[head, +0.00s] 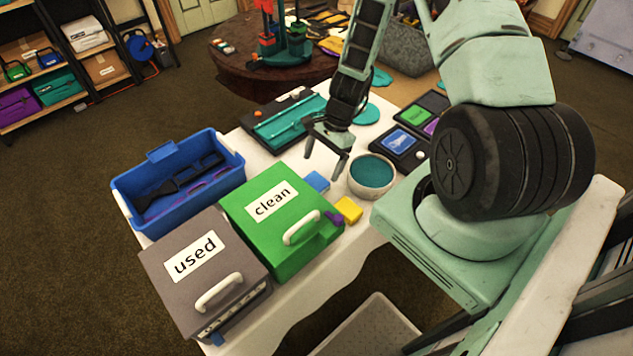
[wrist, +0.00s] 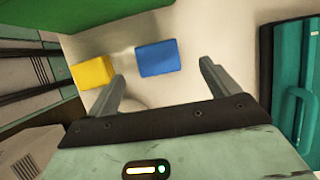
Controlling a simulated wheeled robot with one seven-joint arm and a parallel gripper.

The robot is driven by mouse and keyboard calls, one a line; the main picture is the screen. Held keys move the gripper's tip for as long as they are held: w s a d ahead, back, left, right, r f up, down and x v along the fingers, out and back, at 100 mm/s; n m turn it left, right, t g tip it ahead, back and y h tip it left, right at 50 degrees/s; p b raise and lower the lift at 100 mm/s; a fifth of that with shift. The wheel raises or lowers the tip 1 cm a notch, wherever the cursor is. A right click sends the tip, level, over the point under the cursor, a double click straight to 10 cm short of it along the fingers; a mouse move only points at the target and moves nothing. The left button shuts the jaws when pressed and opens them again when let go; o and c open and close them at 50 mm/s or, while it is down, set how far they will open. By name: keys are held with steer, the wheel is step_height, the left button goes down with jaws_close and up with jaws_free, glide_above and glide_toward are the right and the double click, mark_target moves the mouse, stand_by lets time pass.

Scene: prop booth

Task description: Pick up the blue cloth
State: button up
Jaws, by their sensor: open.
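The blue cloth (head: 317,181) is a small folded block on the white table, beside the green box marked "clean" (head: 268,202). In the wrist view the blue cloth (wrist: 158,58) lies ahead of my fingers, between their lines. My gripper (head: 323,166) is open and points down near the cloth, apparently above it. In the wrist view the jaws (wrist: 162,72) are spread with nothing between them.
A yellow cloth (head: 348,209) and a purple one (head: 334,218) lie close by. A round bowl with teal contents (head: 371,172) stands to the right. A grey "used" box (head: 190,281) and a blue bin (head: 228,180) stand left. A teal tray (head: 283,127) lies behind.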

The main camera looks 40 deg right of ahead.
mark_target(316, 180)
steer(key=shift+p+x, duration=0.8)
steer(key=shift+x, duration=1.8)
steer(key=shift+s, duration=0.15)
steer(key=c, duration=1.1)
steer(key=shift+r, duration=0.1)
step_height(316, 180, up, 10)
steer(key=shift+f+b, duration=0.1)
steer(key=shift+b, duration=0.65)
